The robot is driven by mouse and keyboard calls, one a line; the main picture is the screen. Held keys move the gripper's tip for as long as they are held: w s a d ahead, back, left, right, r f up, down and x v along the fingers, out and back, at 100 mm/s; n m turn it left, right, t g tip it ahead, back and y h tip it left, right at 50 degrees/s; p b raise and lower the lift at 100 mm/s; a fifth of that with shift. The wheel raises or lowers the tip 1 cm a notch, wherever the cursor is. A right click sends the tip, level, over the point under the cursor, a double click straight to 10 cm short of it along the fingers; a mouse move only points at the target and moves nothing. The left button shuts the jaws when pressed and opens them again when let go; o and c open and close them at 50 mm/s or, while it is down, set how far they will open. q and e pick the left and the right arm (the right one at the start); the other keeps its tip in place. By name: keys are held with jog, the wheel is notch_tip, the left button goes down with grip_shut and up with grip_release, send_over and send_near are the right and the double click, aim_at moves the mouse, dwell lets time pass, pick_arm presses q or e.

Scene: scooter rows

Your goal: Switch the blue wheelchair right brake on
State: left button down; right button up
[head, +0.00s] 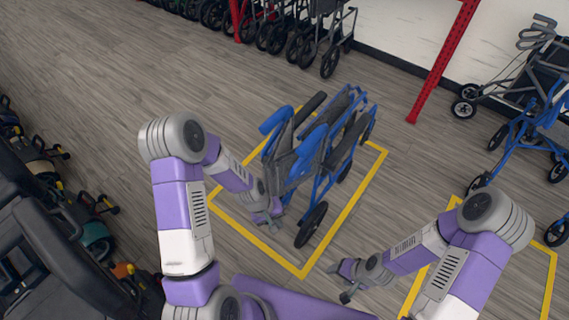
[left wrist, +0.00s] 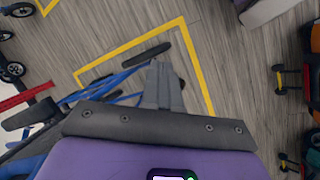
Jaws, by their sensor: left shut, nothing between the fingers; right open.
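The blue wheelchair (head: 312,145) stands folded inside a yellow floor square in the head view. Its blue frame (left wrist: 118,82) and a dark wheel (left wrist: 147,55) show in the left wrist view. My left gripper (head: 270,216) is low at the wheelchair's near left side, beside the frame. Its fingers (left wrist: 165,75) are shut with nothing between them; I cannot tell whether they touch the wheelchair. My right gripper (head: 347,283) is open and empty, apart from the wheelchair, in front of its near wheel (head: 311,224). The right brake lever cannot be made out.
Yellow tape (head: 352,207) marks the square on the wood-look floor. A blue walker (head: 525,135) stands at the right by a red post (head: 438,72). More wheelchairs (head: 325,30) line the back wall. Scooters (head: 60,235) stand at the left. The floor left of the square is clear.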

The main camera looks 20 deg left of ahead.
pick_arm(q)
jog(key=w+a+r+n, duration=0.2)
jog(key=w+a+r, duration=0.1)
jog(key=r, duration=0.5)
jog(key=w+a+r+n+h+p, duration=0.1)
jog(key=w+a+r+n, duration=0.1)
jog(key=r, duration=0.7)
jog(key=w+a+r+n+t+h+p, duration=0.1)
jog(key=w+a+r, duration=0.3)
jog(key=r, duration=0.5)
jog(key=shift+w+r+n, duration=0.2)
jog(key=shift+w+n, duration=0.5)
jog(key=shift+w, duration=0.05)
jog(key=shift+d, duration=0.1)
jog(key=b+x, duration=0.3)
jog(key=x, duration=1.1)
jog(key=shift+d, duration=0.25)
